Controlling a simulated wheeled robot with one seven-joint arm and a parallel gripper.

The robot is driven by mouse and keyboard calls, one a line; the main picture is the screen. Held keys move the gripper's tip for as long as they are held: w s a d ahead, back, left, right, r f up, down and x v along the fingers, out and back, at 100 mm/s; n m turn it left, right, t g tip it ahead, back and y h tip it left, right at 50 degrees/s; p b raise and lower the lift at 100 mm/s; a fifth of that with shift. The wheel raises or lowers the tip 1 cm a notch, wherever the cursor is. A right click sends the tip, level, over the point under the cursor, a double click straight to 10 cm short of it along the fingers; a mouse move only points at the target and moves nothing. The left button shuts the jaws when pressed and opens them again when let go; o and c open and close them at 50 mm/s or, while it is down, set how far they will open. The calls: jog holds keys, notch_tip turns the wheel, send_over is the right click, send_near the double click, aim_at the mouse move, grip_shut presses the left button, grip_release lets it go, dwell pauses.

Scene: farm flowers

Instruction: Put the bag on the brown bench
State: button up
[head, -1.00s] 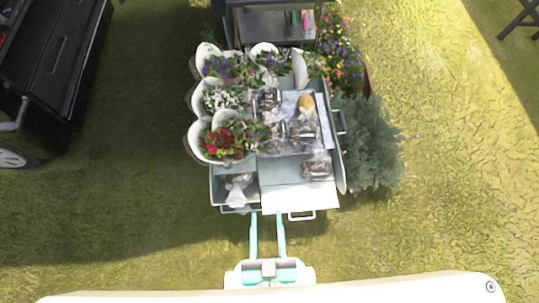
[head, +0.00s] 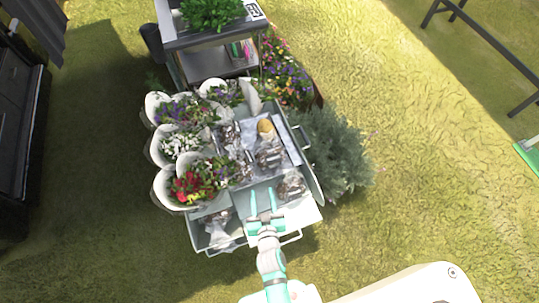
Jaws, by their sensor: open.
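Several clear plastic bags with brown contents lie on a grey cart (head: 308,211). One bag (head: 291,184) sits at the cart's right front, just right of my gripper. Another bag (head: 268,154) lies in the tray behind it. A further bag (head: 222,229) lies in the lower left compartment. I cannot tell which bag the task names. My gripper (head: 263,192) is open and empty, its teal fingers over the cart's front panel and pointing toward the tray. No bench shows clearly as brown; a dark frame (head: 476,30) at the upper right may be part of one.
Potted flowers (head: 185,145) fill the cart's left side. A grey-green bush (head: 338,150) stands to its right. A shelf cart (head: 212,45) with a green plant stands behind. Dark furniture (head: 20,140) is at the left. Open grass lies to the right.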

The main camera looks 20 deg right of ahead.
jog(key=m+g+h, duration=0.1)
jog(key=m+h, duration=0.1)
send_near(269, 146)
jog(key=f, duration=0.2)
jog(key=x, duration=0.5)
jog(key=shift+w+r, duration=0.2)
jog(key=shift+r, duration=0.05)
jog(key=shift+w+d+f, duration=0.25)
jog(key=shift+w+d, duration=0.25)
jog(key=shift+d, duration=0.1)
jog(key=shift+x, duration=2.25)
jog(key=shift+w+r, duration=0.1)
jog(key=shift+w, duration=0.05)
jog(key=shift+w, duration=0.1)
grip_shut()
jog(key=shift+a, duration=0.15)
